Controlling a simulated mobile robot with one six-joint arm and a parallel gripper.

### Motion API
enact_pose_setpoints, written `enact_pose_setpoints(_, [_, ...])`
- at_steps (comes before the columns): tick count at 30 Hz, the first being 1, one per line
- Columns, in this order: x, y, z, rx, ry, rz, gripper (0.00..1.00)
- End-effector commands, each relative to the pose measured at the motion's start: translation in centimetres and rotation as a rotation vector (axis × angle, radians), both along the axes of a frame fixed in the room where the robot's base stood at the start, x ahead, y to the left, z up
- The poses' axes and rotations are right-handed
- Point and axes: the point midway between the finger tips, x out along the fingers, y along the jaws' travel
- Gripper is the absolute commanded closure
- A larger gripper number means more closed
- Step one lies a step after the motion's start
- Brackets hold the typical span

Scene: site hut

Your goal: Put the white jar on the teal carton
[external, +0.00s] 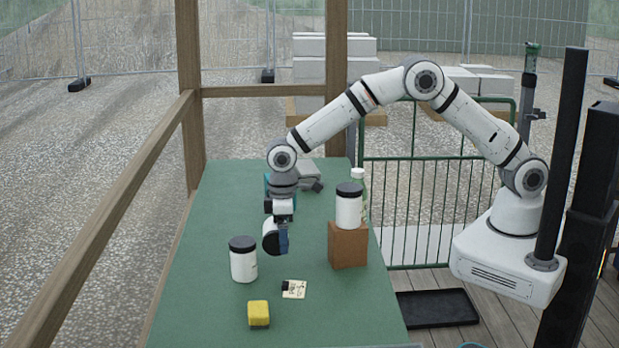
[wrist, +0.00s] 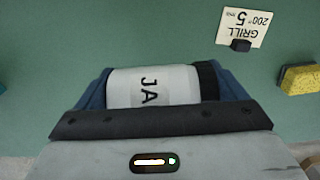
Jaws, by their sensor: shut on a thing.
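My gripper (external: 282,238) points down over the middle of the green table and is shut on a white jar (external: 269,234). The jar lies sideways in the jaws, apparently above the table. In the wrist view the jar (wrist: 150,87) shows the letters "JA", with its dark lid to the right. A small teal patch (external: 266,184) shows behind my wrist; it may be the teal carton, mostly hidden by my arm.
Another white jar with a black lid (external: 243,262) stands at the left. A similar jar (external: 349,207) stands on a brown box (external: 348,246). A grey device (external: 307,173) is at the back.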

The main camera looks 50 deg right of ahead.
Motion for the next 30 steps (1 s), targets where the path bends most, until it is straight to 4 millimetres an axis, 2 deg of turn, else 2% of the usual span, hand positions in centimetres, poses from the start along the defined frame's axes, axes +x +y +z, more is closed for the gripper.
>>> enact_pose_setpoints(7, [0.1,0.0,-2.0,0.001,-0.001,0.000,0.41])
enact_pose_setpoints(13, [0.0,0.0,-4.8,0.001,-0.001,-0.001,0.41])
enact_pose_setpoints(24, [0.1,0.0,-5.4,0.002,-0.002,-0.001,0.41])
enact_pose_setpoints(25, [0.0,0.0,-5.4,0.001,-0.001,-0.001,0.07])
enact_pose_setpoints(28, [0.0,0.0,-5.3,0.001,-0.001,-0.001,0.00])
enact_pose_setpoints(30, [0.0,0.0,-5.3,0.001,-0.001,-0.001,0.00])
